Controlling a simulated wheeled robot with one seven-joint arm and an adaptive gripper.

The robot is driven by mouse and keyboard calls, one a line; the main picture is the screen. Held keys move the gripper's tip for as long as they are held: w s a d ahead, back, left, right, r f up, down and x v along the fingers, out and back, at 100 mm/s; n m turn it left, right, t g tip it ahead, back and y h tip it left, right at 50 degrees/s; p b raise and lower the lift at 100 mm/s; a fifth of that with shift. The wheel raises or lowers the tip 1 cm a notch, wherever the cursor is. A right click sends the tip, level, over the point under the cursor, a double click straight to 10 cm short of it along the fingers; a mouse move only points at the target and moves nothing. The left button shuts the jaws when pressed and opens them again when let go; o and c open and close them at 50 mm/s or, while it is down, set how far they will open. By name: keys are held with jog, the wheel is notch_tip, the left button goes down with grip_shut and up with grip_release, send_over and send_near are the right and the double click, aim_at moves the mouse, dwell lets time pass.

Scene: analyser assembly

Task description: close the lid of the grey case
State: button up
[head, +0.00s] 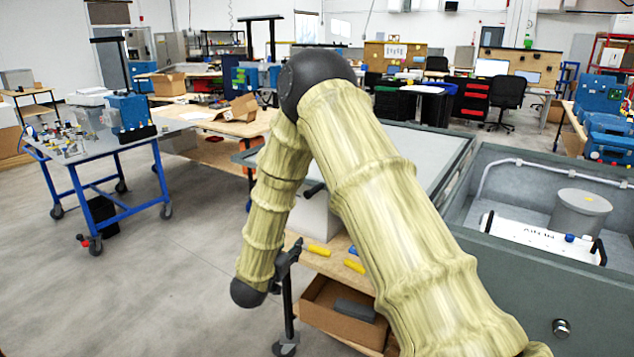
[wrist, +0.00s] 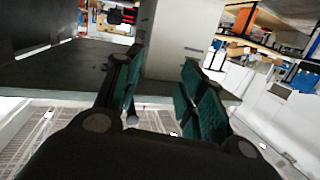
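The grey case (head: 590,290) stands open at the right of the head view. Inside it are a grey cylinder (head: 579,212) and a white panel (head: 540,236). A wide light-grey panel with a dark rim, which looks like its opened lid (head: 430,148), lies left of the case, partly hidden by my arm. My gripper (head: 291,256) hangs low, left of and below this panel. In the wrist view my gripper (wrist: 160,92) is open, its green-padded fingers apart. A pale upright shape and a dark grey slab show beyond the fingers; I cannot tell whether they touch.
A wooden bench (head: 335,264) with yellow-handled items and a cardboard box (head: 345,313) is below the lid, beside my gripper. A blue-framed cart (head: 108,160) stands at the left. Workbenches and a black chair (head: 506,97) are behind. The floor at left front is clear.

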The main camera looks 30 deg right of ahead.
aim_at(317, 188)
jog(key=d+r+m+g+h, duration=0.1)
jog(key=r, duration=0.3)
jog(key=d+r+m+g+h, duration=0.1)
jog(key=r+m, duration=0.1)
jog(key=r, duration=0.2)
jog(key=w+d+r+m+h+p, duration=0.1)
jog(key=r, duration=0.3)
jog(key=shift+w+d+r+g+h, duration=0.1)
jog(key=shift+d+r+g+h, duration=0.1)
jog(key=shift+r+g+h, duration=0.15)
jog(key=shift+w+d+r, duration=0.1)
jog(key=shift+d, duration=0.15)
jog(key=p+x, duration=0.3)
jog(key=x, duration=0.7)
jog(key=shift+d+f+p, duration=0.15)
jog(key=shift+f+p, duration=0.05)
jog(key=shift+p, duration=0.1)
grip_shut()
